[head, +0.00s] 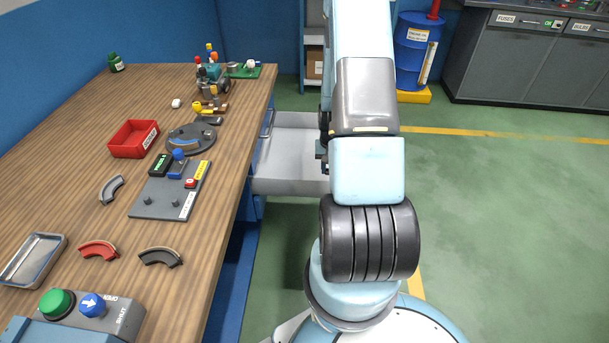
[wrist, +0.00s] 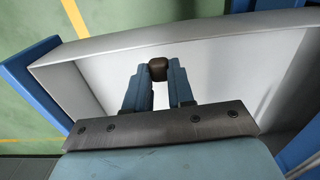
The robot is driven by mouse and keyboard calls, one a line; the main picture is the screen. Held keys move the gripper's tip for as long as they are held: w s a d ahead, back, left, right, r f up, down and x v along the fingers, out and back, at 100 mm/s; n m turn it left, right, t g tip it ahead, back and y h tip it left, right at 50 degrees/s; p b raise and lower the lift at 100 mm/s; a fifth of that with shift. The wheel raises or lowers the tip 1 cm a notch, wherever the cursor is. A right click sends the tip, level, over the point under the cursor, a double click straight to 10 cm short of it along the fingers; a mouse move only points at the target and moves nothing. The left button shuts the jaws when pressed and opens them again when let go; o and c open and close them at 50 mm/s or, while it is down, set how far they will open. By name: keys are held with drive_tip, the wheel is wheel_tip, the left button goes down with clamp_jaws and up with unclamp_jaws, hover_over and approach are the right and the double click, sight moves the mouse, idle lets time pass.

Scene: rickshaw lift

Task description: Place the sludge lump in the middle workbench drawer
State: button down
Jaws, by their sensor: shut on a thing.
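The sludge lump (wrist: 158,68) is a small dark brown rounded block in the wrist view. My gripper (wrist: 158,75) is shut on it, with the lump between its two fingertips. Below the lump is an open workbench drawer (wrist: 103,56) with a bare grey inside and a blue front. The lump is over the drawer's inside; its height above the floor is hard to tell.
The wooden workbench (head: 85,185) holds a red bin (head: 134,139), a metal tray (head: 33,260), curved pieces and a button box (head: 80,310). Green floor (head: 500,220) is free to the right. A blue barrel (head: 414,50) and grey cabinets (head: 530,62) stand at the back.

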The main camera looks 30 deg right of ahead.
drive_tip(key=w+a+f, duration=0.1)
drive_tip(key=w+f, duration=0.1)
drive_tip(key=w+a+f, duration=0.1)
drive_tip(key=w+f, duration=0.1)
drive_tip(key=w+a+f, duration=0.2)
drive_tip(key=shift+w+a+f, duration=0.1)
drive_tip(key=shift+w, duration=0.05)
drive_tip(key=shift+w+a+f, duration=0.2)
drive_tip(key=shift+w+f, duration=0.1)
drive_tip(key=shift+f, duration=0.2)
drive_tip(key=shift+w+a+f, duration=0.1)
drive_tip(key=shift+w+f, duration=0.05)
drive_tip(key=shift+f, duration=0.75)
drive_tip(key=shift+w+a+f, duration=0.1)
drive_tip(key=shift+f, duration=0.75)
drive_tip(key=c, duration=1)
unclamp_jaws()
drive_tip(key=shift+f, duration=0.1)
